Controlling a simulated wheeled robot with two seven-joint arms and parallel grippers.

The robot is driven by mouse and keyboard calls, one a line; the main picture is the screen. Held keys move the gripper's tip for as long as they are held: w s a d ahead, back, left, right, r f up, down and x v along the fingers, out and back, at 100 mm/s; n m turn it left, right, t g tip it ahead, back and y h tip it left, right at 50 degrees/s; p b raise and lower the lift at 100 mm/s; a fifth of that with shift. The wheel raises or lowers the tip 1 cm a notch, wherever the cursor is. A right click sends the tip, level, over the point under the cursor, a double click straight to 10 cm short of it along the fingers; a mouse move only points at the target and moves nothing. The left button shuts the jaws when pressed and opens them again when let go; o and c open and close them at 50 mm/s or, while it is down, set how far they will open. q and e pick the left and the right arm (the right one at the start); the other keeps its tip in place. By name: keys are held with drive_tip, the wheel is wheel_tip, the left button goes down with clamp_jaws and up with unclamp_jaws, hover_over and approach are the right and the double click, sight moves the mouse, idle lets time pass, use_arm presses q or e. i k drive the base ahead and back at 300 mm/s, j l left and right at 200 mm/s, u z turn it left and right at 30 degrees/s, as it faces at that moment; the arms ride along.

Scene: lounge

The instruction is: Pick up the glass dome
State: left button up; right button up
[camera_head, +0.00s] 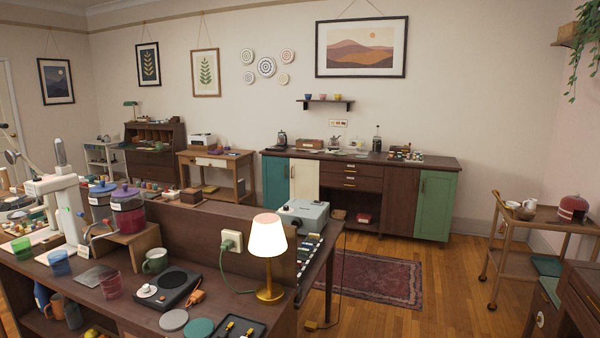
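I cannot make out the glass dome for certain. Several small clear or shiny items stand on the long dark sideboard (440,163) against the back wall. Among them are a clear, rounded glass shape (334,143) and another pale, clear shape (355,143) to its right. Both are too small at this distance to tell whether either is a dome. Neither of my grippers shows in the view.
A crowded dark counter (120,312) fills the left foreground, with a lit lamp (268,250), a hot plate (172,285) and drink dispensers. A wooden trolley (545,215) stands at the right. The wood floor (440,270) between has a red rug (370,278).

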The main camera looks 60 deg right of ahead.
sight(354, 141)
drive_tip(key=i+l+z, duration=0.1)
drive_tip(key=l+z, duration=0.2)
drive_tip(key=i+l+z, duration=0.25)
drive_tip(key=l, duration=0.25)
drive_tip(key=l+z, duration=0.3)
drive_tip(key=i+l+z, duration=1.2)
drive_tip(key=i+z, duration=0.15)
drive_tip(key=i, duration=0.15)
drive_tip(key=i+l+z, duration=0.1)
drive_tip(key=i+z, duration=0.25)
drive_tip(key=i, duration=1.95)
drive_tip(key=i+l+u, duration=0.1)
drive_tip(key=i+u, duration=0.15)
drive_tip(key=i, duration=0.3)
drive_tip(key=i+l+u, duration=0.25)
drive_tip(key=i, duration=0.3)
drive_tip(key=i+l+u, duration=0.3)
drive_tip(key=i, duration=0.25)
drive_tip(key=i+l+u, duration=0.25)
drive_tip(key=i, duration=0.25)
drive_tip(key=l, duration=0.1)
